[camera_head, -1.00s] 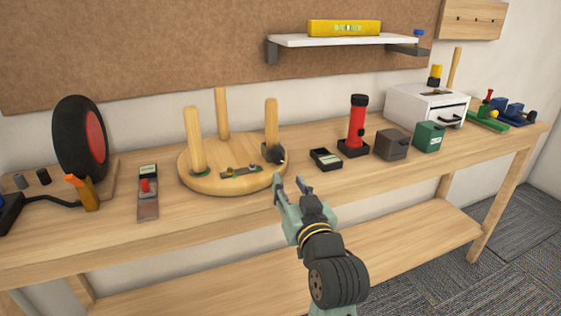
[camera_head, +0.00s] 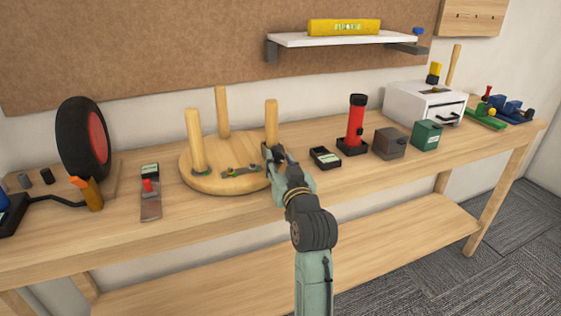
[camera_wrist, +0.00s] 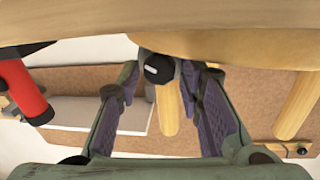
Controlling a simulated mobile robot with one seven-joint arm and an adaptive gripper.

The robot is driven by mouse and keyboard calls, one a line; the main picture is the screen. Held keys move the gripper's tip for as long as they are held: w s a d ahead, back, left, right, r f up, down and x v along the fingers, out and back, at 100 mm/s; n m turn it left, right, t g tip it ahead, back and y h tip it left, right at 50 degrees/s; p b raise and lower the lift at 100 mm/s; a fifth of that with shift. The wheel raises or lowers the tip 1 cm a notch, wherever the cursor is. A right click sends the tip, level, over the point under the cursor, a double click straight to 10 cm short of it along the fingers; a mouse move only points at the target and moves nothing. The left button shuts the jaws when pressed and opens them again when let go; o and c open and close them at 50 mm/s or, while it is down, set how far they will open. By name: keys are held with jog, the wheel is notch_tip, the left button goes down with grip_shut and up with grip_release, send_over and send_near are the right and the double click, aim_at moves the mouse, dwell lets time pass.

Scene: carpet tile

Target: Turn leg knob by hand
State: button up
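A round wooden stool top (camera_head: 190,178) lies on the bench with three upright legs. The right leg (camera_head: 271,120) has a dark knob at its foot, which my gripper (camera_head: 275,154) mostly covers in the head view. The wrist view looks upside down and shows the dark round knob (camera_wrist: 158,68) with a white mark, with the leg (camera_wrist: 167,110) behind it. My gripper (camera_wrist: 167,76) is open, with one finger on each side of the knob. The knob sits closer to the left finger; I cannot tell whether they touch.
A small black tray (camera_head: 325,158) and a red flashlight (camera_head: 356,122) stand right of the stool top. A red-handled tool (camera_head: 150,192) lies to its left, near a wheel (camera_head: 83,140). The bench front (camera_head: 225,215) below the stool top is clear.

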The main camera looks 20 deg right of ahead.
jog(key=shift+c, duration=0.6)
grip_shut()
jog(key=m+p, duration=0.2)
jog(key=p, duration=0.1)
jog(key=shift+r, duration=0.35)
jog(key=shift+f+m+g+p, duration=0.1)
jog(key=shift+m+g+p, duration=0.2)
jog(key=shift+m+p, duration=0.65)
jog(key=shift+f+m, duration=0.2)
jog(key=shift+m, duration=0.15)
jog(key=shift+d, duration=0.1)
jog(key=shift+o, duration=0.6)
grip_release()
